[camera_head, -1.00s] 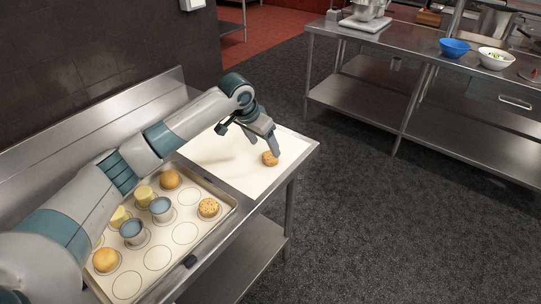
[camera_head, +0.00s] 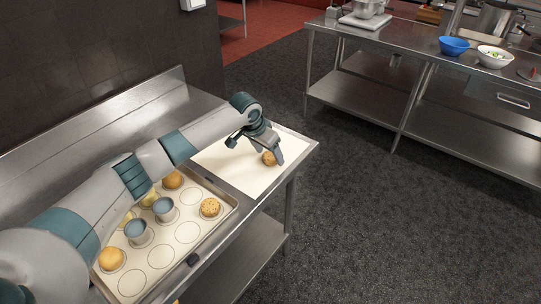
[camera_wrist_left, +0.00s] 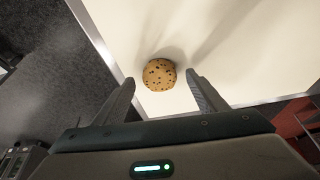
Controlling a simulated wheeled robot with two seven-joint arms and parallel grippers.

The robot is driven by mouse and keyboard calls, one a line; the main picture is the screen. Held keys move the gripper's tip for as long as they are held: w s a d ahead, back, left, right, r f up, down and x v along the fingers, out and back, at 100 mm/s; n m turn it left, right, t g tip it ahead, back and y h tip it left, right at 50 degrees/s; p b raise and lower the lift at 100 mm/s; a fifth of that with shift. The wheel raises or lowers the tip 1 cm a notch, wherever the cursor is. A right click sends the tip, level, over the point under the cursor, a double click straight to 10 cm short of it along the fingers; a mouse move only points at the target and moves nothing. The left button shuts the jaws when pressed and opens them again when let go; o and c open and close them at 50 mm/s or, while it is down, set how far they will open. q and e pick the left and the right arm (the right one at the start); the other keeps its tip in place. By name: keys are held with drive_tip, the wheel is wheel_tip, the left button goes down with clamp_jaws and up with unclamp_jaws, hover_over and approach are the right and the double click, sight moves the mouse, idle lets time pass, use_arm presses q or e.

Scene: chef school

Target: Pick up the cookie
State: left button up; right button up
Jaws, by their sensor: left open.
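A round chocolate-chip cookie (camera_head: 268,159) lies on the white board (camera_head: 232,175) at the right end of the steel table. My left gripper (camera_head: 256,152) is open and low over the board, close to the cookie. Its fingers partly hide the cookie in the head view. In the left wrist view the whole cookie (camera_wrist_left: 159,74) shows just ahead of the fingertips of my left gripper (camera_wrist_left: 160,88), roughly between them. Nothing is held. My right gripper is not in view.
A baking tray (camera_head: 231,201) left of the board holds another chip cookie (camera_head: 210,207), plain buns (camera_head: 111,258) and several cups (camera_head: 164,208). A second steel table (camera_head: 340,95) stands across the dark floor, with a blue bowl (camera_head: 453,46) and a white bowl (camera_head: 492,57).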

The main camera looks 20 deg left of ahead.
sight(270, 156)
use_arm(q)
drive_tip(key=shift+w+f, duration=0.1)
drive_tip(key=shift+f, duration=0.3)
drive_tip(key=shift+c, duration=0.3)
drive_tip(key=c, duration=1.1)
drive_tip(key=shift+r, duration=0.2)
drive_tip(key=shift+r+b, duration=0.5)
drive_tip(key=shift+r, duration=0.1)
wheel_tip(270, 156, up, 3)
drive_tip(key=shift+d+f+b, duration=0.15)
drive_tip(key=shift+f+b, duration=0.05)
drive_tip(key=shift+b, duration=0.5)
drive_tip(key=shift+s+d+r+b, duration=0.5)
drive_tip(key=shift+d+r, duration=0.65)
drive_tip(key=shift+d, duration=0.7)
drive_tip(key=shift+s+d+r+b, duration=0.35)
drive_tip(key=shift+d+r+b, duration=0.3)
drive_tip(key=shift+d+r, duration=0.9)
drive_tip(key=shift+s+d+r+b, duration=0.4)
drive_tip(key=shift+d+r+b, duration=0.25)
drive_tip(key=shift+d, duration=1.55)
drive_tip(key=shift+r, duration=0.1)
